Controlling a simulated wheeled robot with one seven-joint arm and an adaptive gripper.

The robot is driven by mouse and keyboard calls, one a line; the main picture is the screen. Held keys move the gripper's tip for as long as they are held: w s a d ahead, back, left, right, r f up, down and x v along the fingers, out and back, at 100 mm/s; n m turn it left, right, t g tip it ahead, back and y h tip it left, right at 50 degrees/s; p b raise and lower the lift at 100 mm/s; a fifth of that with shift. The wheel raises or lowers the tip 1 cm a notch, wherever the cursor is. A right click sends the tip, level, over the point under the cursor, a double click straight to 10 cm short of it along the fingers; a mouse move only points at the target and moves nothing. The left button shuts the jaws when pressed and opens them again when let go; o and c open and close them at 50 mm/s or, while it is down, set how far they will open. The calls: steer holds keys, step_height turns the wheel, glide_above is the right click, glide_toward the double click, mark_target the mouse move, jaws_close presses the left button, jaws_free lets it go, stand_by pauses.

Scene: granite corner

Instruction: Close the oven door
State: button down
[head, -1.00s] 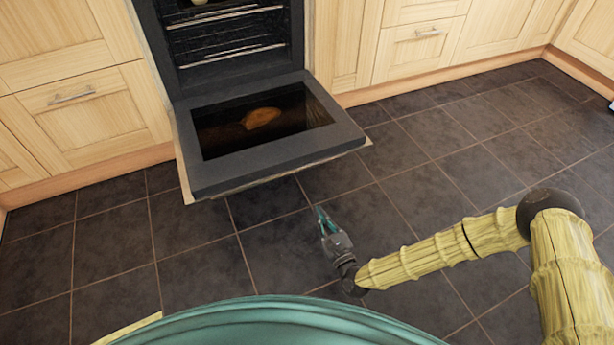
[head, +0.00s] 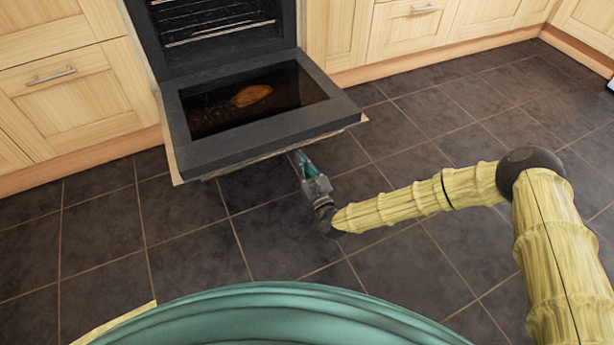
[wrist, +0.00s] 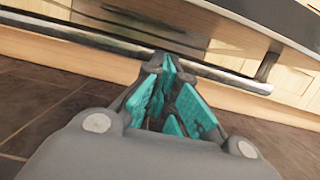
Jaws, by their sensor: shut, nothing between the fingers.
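The oven door (head: 330,98) hangs open, lowered roughly flat in front of the oven (head: 215,42), with its dark glass (head: 220,105) facing up. My gripper (head: 297,157) is shut and empty, at the door's front edge on the right part, low beside it. In the wrist view my gripper's teal fingers (wrist: 168,75) are together, close to the metal bar handle (wrist: 225,80) on the door's outer side. I cannot tell whether the fingertips touch the handle. The door panel (wrist: 265,22) shows above the handle in the wrist view.
Pale wood cabinets (head: 80,90) stand left of the oven, and more cabinets (head: 410,30) stand to its right. Dark floor tiles (head: 430,250) are clear around the arm. Wire racks (head: 215,25) show inside the oven.

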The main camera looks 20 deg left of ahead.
steer(key=shift+r+b, duration=0.65)
steer(key=shift+r, duration=1.25)
steer(key=shift+d, duration=0.1)
